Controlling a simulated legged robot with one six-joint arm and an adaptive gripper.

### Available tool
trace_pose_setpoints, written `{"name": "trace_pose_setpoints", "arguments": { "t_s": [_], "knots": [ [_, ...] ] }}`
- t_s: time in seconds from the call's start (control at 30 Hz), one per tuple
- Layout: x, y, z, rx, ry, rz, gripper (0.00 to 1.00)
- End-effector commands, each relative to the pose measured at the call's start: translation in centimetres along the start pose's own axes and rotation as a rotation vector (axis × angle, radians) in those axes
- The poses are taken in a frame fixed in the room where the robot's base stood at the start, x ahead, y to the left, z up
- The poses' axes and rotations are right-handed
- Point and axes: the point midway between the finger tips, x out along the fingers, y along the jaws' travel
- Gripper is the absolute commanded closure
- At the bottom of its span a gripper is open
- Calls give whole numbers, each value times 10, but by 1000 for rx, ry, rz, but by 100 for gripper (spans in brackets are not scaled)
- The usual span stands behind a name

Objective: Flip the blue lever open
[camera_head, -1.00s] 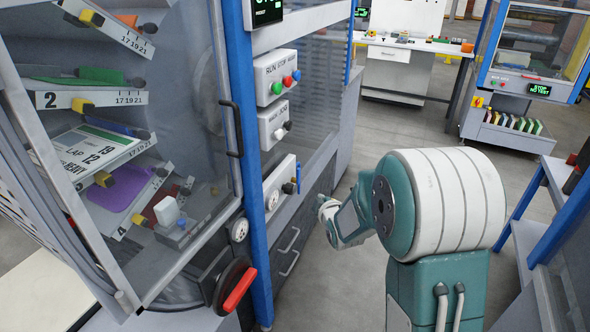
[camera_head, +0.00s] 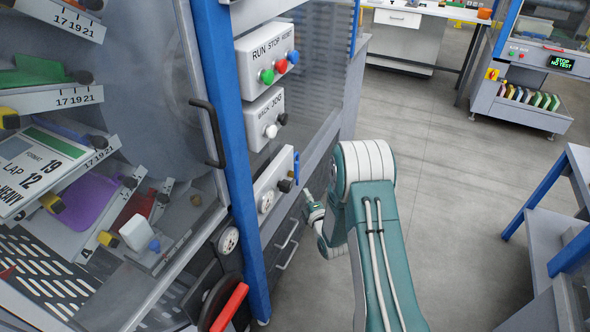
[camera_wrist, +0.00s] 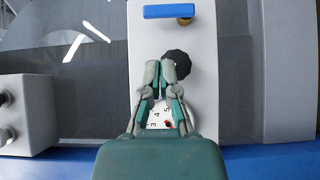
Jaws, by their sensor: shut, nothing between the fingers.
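The blue lever (camera_wrist: 170,11) lies crosswise at the top of a light panel (camera_wrist: 198,90) in the wrist view, on a brass-coloured pivot. In the head view the blue lever (camera_head: 297,168) is a small upright blue bar at the panel's right edge. My gripper (camera_wrist: 161,68) is shut and empty. In the wrist view its tips are below the lever, apart from it, and overlap the left side of a black knob (camera_wrist: 178,62). I cannot tell whether they touch the knob.
A numbered dial (camera_wrist: 165,118) shows between the fingers. Button boxes (camera_head: 265,60) sit above the panel on the machine beside a blue post (camera_head: 228,120). A red handle (camera_head: 230,307) sticks out lower left. Open floor (camera_head: 440,170) lies right of my arm.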

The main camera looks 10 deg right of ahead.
Motion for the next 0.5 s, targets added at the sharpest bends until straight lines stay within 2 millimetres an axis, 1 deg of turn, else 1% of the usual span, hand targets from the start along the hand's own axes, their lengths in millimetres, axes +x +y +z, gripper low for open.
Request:
{"name": "trace_pose_setpoints", "arguments": {
  "t_s": [0.27, 0.37, 0.5],
  "knots": [
    [2, 0, 0, 1, 0, 0, 100],
    [11, 0, 0, 1, 1, 1, 100],
    [34, 0, -1, 0, 2, 1, 100]
  ]
}}
